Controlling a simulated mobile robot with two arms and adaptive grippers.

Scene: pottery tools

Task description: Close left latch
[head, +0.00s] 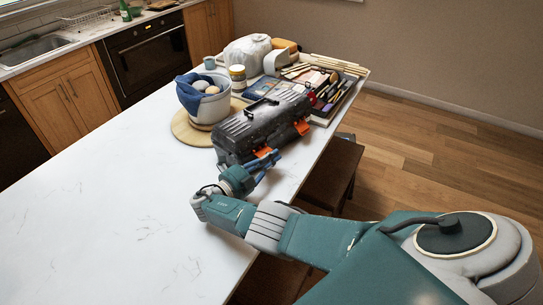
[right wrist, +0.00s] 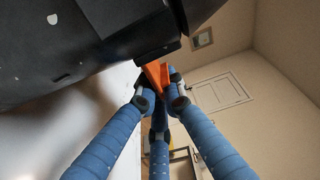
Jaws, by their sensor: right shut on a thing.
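A black toolbox (head: 255,125) with a handle on its lid stands near the right edge of the white counter. Its left orange latch (head: 263,152) is at my right gripper (head: 268,162), and the other orange latch (head: 301,127) is further along the same side. In the right wrist view the blue fingers of my right gripper (right wrist: 162,97) are shut on the left latch (right wrist: 156,74), which juts out from the dark box (right wrist: 60,55). The fingers partly hide the latch. My left gripper is not in view.
A white pot (head: 208,104) with a blue cloth and eggs stands on a round wooden board (head: 186,130) left of the box. A tray of tools (head: 335,95) lies behind it. A dark stool (head: 335,170) is below the counter edge. The counter's front left is clear.

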